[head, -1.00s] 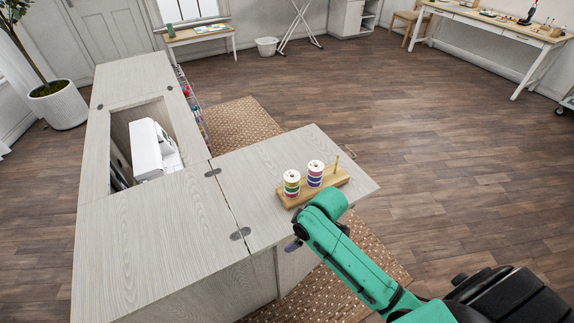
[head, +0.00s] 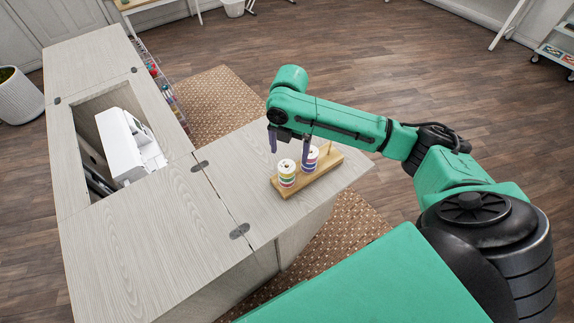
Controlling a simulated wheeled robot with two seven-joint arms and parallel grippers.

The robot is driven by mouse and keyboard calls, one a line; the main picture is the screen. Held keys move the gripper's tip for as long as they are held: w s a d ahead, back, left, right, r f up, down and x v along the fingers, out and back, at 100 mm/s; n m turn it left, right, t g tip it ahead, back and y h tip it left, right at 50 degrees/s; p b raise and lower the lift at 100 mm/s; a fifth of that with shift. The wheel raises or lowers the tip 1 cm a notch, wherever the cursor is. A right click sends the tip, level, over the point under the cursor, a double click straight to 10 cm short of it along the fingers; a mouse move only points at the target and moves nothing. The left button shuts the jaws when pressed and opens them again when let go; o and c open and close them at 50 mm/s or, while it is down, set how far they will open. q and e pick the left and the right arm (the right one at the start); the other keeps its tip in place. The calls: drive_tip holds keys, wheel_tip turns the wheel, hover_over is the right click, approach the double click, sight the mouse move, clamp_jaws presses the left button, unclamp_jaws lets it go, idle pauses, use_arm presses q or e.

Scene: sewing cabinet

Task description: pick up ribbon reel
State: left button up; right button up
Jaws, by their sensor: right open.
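Two ribbon reels with white tops and coloured bands stand upright on a small wooden peg stand on the cabinet's right leaf. The left reel (head: 287,175) shows in full. The right reel (head: 311,159) is partly hidden by a finger of my right gripper. The stand (head: 320,171) shows a bare part at its right end. My right gripper (head: 289,144) is open and points down over the stand, its purple fingers spread left and right. It holds nothing; I cannot tell whether a finger touches a reel. My left gripper is out of view.
The pale wooden sewing cabinet (head: 145,235) has a recess with a white sewing machine (head: 127,147). Its right leaf (head: 245,180) is clear left of the stand. A woven rug (head: 215,100) lies on the floor. My right arm covers the area right of the stand.

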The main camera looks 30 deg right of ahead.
sight(287, 164)
drive_tip(key=f, duration=0.2)
drive_tip(key=f+p, duration=0.1)
drive_tip(key=f, duration=0.2)
drive_tip(key=shift+w+a+f+p, duration=0.15)
drive_tip(key=shift+w+f+p, duration=0.15)
drive_tip(key=shift+f+p, duration=0.05)
drive_tip(key=shift+f, duration=0.45)
drive_tip(key=c, duration=1.4)
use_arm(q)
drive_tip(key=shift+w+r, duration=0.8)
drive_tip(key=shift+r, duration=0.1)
use_arm(e)
drive_tip(key=shift+r, duration=0.25)
use_arm(q)
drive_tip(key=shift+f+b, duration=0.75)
drive_tip(key=shift+b, duration=0.05)
use_arm(e)
wheel_tip(287, 164, up, 20)
drive_tip(key=shift+f, duration=0.2)
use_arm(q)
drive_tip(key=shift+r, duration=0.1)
